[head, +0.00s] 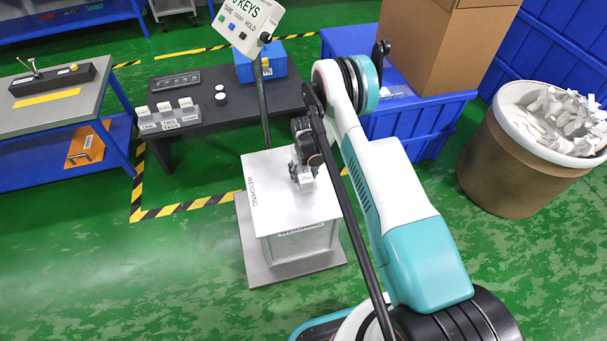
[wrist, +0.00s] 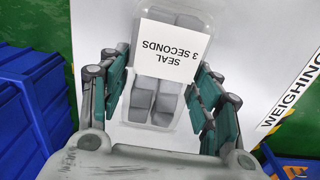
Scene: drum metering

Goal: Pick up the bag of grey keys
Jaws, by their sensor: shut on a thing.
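The bag of grey keys (wrist: 153,104) is a clear pouch with grey blocks inside. A white label reading "SEAL 3 SECONDS" lies across its upper part in the wrist view. My gripper (wrist: 160,88) has its teal fingers on either side of the bag and is shut on it. In the head view my gripper (head: 303,176) is over the white top of the weighing stand (head: 275,205), and the bag shows only as a small pale shape. I cannot tell whether the bag touches the top.
Left of the stand is a dark bench (head: 190,130) with white key blocks and a blue box (head: 272,62). A sign on a pole (head: 250,22) rises behind. A blue crate (head: 425,118) with a carton and a drum of white pieces (head: 510,175) stand at right. Green floor is clear at lower left.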

